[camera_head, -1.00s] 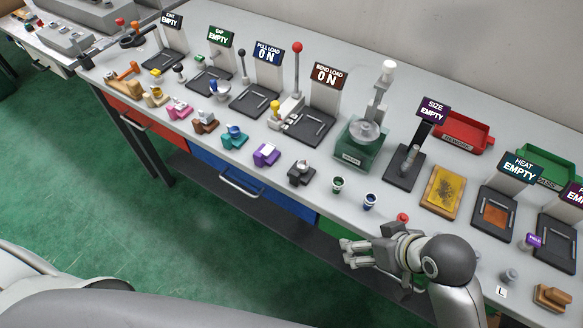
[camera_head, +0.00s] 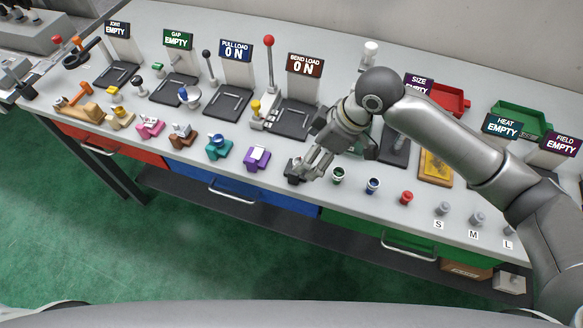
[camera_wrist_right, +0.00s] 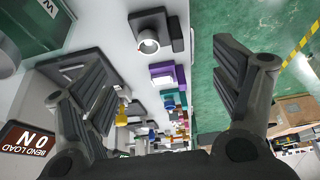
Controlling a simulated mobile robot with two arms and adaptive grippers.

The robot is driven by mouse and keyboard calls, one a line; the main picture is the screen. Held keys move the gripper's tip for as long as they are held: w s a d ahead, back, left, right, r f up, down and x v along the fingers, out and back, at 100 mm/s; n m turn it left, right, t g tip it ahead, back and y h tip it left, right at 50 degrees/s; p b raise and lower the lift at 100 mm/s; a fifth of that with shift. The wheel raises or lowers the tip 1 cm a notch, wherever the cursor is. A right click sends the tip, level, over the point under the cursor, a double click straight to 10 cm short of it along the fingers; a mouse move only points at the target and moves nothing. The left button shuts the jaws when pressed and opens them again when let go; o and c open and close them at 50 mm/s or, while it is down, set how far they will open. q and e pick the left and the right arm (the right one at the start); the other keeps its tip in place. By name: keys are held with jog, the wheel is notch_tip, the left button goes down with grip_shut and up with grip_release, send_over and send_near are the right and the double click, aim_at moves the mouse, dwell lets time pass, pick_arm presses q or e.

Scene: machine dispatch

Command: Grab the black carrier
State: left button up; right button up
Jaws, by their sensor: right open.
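The black carrier (camera_head: 293,171) stands near the front edge of the bench in the head view, between the purple carrier and a dark green cup. It is partly covered by my right gripper (camera_head: 308,170), which comes in from the right and hangs over it with fingers apart. In the right wrist view the black carrier (camera_wrist_right: 168,20), with a pale round fitting on it, lies ahead between the open fingers of the right gripper (camera_wrist_right: 155,65). No contact is visible. My left gripper is out of view.
The purple carrier (camera_head: 257,157) is the close left neighbour; a teal carrier (camera_head: 219,146) stands beyond it. The green cup (camera_head: 338,175) and blue cup (camera_head: 372,186) stand to the right. The bend load station (camera_head: 292,119) is behind.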

jog(key=x, duration=0.3)
jog(key=shift+f, duration=0.35)
jog(key=p+x, duration=0.2)
jog(key=x, duration=0.2)
jog(key=shift+w+a+f, duration=0.15)
jog(key=shift+w+a, duration=0.05)
jog(key=shift+w+a+f, duration=0.1)
jog(key=shift+a+f, duration=0.15)
jog(key=shift+f, duration=0.3)
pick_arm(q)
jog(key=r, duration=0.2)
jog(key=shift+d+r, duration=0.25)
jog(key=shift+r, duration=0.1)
pick_arm(e)
jog(key=c, duration=1.2)
